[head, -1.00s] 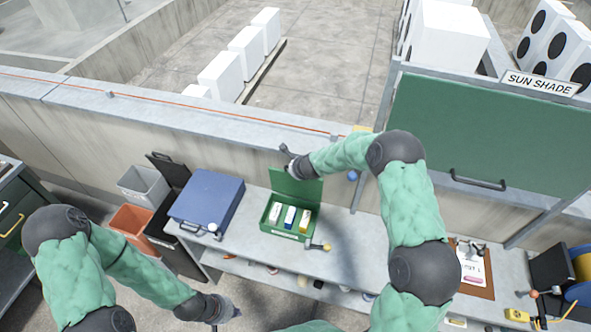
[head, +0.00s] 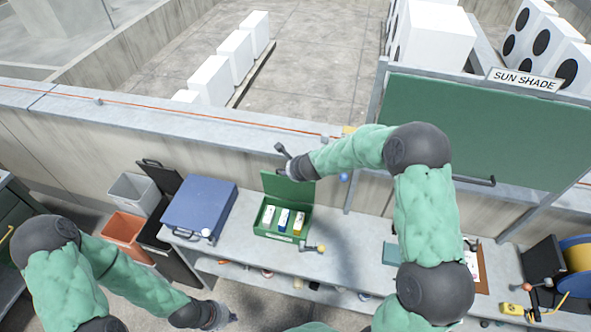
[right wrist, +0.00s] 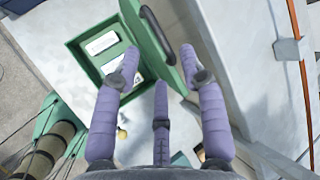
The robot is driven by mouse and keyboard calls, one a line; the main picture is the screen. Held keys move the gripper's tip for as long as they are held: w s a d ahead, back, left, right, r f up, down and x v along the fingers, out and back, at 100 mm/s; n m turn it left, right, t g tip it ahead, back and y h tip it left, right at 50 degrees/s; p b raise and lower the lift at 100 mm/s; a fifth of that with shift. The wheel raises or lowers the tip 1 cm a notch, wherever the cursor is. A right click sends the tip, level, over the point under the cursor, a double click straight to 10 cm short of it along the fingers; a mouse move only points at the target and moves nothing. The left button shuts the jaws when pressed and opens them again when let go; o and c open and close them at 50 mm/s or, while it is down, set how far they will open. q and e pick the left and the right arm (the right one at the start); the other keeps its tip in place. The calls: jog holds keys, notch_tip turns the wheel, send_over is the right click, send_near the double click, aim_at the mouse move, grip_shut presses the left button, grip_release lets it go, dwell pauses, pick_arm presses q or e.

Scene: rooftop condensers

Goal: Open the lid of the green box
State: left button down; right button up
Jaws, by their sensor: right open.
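The green box (head: 262,230) stands on the grey bench with its lid (head: 288,188) raised, about upright at the back edge. Several small packs, white, blue and yellow-topped, sit inside. My right gripper (head: 282,160) is above and behind the raised lid, its fingers spread. In the right wrist view the open fingers (right wrist: 160,62) hang over the lid (right wrist: 178,75), near its dark handle (right wrist: 156,36); I cannot tell whether any finger touches it. The box (right wrist: 82,58) lies open to the left there. My left gripper (head: 222,315) is low in front of the bench, away from the box; its jaws are unclear.
A blue case (head: 200,208) stands left of the box. A knobbed lever (head: 312,247) is at its front right. A green sun-shade panel (head: 485,130) with a bar handle is at the right. A concrete parapet (head: 90,150) runs behind the bench.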

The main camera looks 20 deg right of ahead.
jog(key=shift+v, duration=2.15)
jog(key=s+a+f+n+g+y, duration=0.1)
jog(key=s+a+f+n+g, duration=0.1)
jog(key=s+f+n, duration=0.45)
jog(key=s+a+f+n+g, duration=0.2)
jog(key=s+f+n, duration=0.2)
jog(key=s+f, duration=0.55)
jog(key=s+a+f+n+g+y, duration=0.1)
jog(key=s+a+f+n+g, duration=0.1)
jog(key=s+a+f+n, duration=0.45)
jog(key=s+a+f+n+g+y, duration=0.1)
jog(key=s+f+n+g+y, duration=0.15)
jog(key=s, duration=0.75)
notch_tip(320, 180, down, 22)
jog(key=w+a+n+t+b, duration=0.1)
jog(key=b, duration=2.2)
jog(key=shift+w+a+h+b, duration=0.25)
jog(key=shift+h+b, duration=0.1)
jog(key=shift+h, duration=0.1)
